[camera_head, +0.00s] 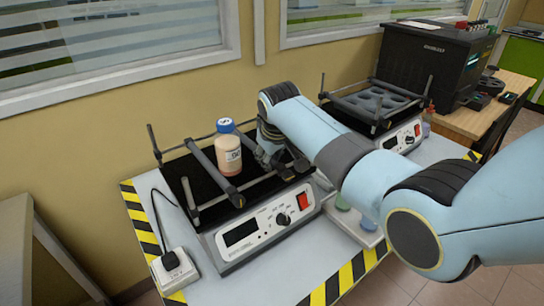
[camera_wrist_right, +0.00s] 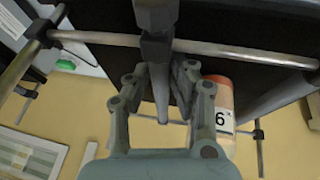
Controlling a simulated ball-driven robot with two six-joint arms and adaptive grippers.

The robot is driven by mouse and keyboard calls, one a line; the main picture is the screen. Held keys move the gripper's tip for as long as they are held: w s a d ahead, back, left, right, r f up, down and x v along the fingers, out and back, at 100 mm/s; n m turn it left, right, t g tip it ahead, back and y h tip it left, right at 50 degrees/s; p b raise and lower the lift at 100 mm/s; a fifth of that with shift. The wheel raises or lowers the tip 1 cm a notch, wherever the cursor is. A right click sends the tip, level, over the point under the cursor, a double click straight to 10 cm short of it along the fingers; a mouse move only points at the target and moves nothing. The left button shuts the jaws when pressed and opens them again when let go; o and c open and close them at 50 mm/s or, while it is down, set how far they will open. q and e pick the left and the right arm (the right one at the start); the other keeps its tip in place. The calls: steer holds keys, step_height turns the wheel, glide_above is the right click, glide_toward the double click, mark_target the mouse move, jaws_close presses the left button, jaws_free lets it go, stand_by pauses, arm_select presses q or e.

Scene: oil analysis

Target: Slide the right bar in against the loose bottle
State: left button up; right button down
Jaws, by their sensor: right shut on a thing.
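The loose bottle (camera_head: 228,155) has a blue cap, a pale orange body and a white label. It stands upright on the black deck of the near shaker (camera_head: 270,226), with the left bar (camera_head: 201,160) close along its left side. The bottle (camera_wrist_right: 222,108) also shows beside my gripper in the right wrist view. My right gripper (camera_head: 272,158) is just right of the bottle, and in the right wrist view it (camera_wrist_right: 160,68) is shut on the right bar (camera_wrist_right: 161,98). My gripper hides most of this bar in the head view. I cannot tell whether bar and bottle touch.
A second shaker (camera_head: 375,105) with a grey holed rack stands behind at the right. A black machine (camera_head: 430,62) is on the wooden table beyond. A power socket (camera_head: 174,270) lies at the left front. Corner posts and side rails surround the near deck.

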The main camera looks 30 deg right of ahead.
steer(key=a, duration=0.1)
steer(key=a+p, duration=0.1)
steer(key=a, duration=0.1)
steer(key=a+p, duration=0.1)
steer(key=shift+s+a+r, duration=0.15)
steer(key=shift+s+a, duration=0.15)
steer(key=shift+a, duration=0.2)
steer(key=c, duration=1.2)
jaws_free()
steer(key=shift+o, duration=0.2)
steer(key=v, duration=1.1)
steer(key=shift+s+r, duration=0.2)
steer(key=shift+r, duration=0.15)
